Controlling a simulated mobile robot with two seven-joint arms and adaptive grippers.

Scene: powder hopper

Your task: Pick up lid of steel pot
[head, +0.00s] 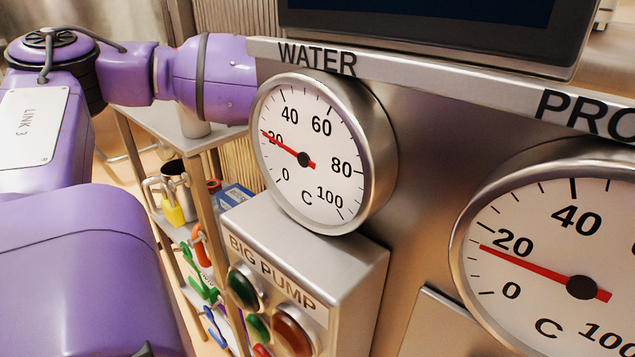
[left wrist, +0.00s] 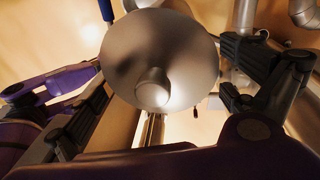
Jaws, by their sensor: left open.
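In the left wrist view a round, shiny steel lid (left wrist: 165,50) faces the camera, with a short rounded knob (left wrist: 152,90) near its lower middle. The pot body under it cannot be made out. My left gripper (left wrist: 158,105) is open, with one dark finger to the left of the lid and one to the right. The knob lies between the fingers, and no grip on it shows. In the head view my purple left arm reaches in from the left and passes behind the water gauge, so its gripper and the lid are hidden there. My right gripper is in neither view.
In the head view the water gauge (head: 305,160), a second gauge (head: 560,240) and the big pump button box (head: 300,270) stand close in front. A shelf unit (head: 150,120) with padlocks and clamps stands behind at left. Steel pipes (left wrist: 245,15) show in the wrist view.

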